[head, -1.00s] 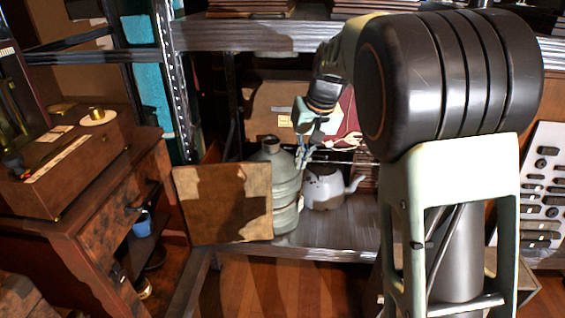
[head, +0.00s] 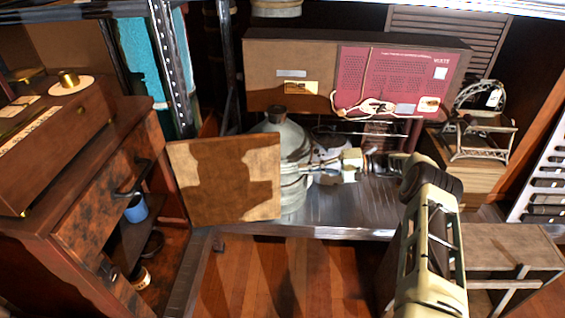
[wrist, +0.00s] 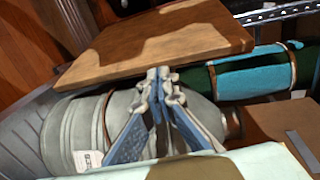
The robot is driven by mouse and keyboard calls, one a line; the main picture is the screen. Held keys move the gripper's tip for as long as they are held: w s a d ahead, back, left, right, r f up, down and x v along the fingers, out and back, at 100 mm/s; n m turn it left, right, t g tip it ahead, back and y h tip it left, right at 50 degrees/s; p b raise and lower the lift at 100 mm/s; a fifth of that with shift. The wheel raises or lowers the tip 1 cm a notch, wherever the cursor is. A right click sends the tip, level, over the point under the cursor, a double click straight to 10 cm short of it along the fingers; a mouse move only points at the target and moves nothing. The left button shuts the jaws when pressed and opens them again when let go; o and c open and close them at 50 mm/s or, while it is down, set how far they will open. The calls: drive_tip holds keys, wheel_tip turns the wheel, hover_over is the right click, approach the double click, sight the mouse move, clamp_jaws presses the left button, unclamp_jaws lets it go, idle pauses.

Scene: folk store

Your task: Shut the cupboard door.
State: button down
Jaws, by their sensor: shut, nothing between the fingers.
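The cupboard (head: 95,200) is dark wood and stands at the left. Its door appears to be the light brown wooden panel (head: 225,180), swung open beside its right side, with dark shadows on its face. My gripper (head: 308,174) reaches in from the right, past the door's right edge, by a grey metal can (head: 292,185). In the wrist view, my gripper's blue fingertips (wrist: 160,74) are shut and empty, near the edge of the door (wrist: 165,40). I cannot tell whether they touch it. The can (wrist: 75,130) also shows there, behind the fingers.
A blue cup (head: 137,209) sits inside the open cupboard. A radio (head: 390,80) stands above. Wooden floor (head: 270,275) is clear in front.

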drive_tip(key=w+a+t+y+b, duration=0.1)
drive_tip(key=w+a, duration=0.2)
drive_tip(key=a, duration=0.3)
drive_tip(key=shift+a+f+m+t+y, duration=0.25)
drive_tip(key=shift+f+m+t+y, duration=0.05)
drive_tip(key=shift+f+m+t, duration=0.15)
idle(0.4)
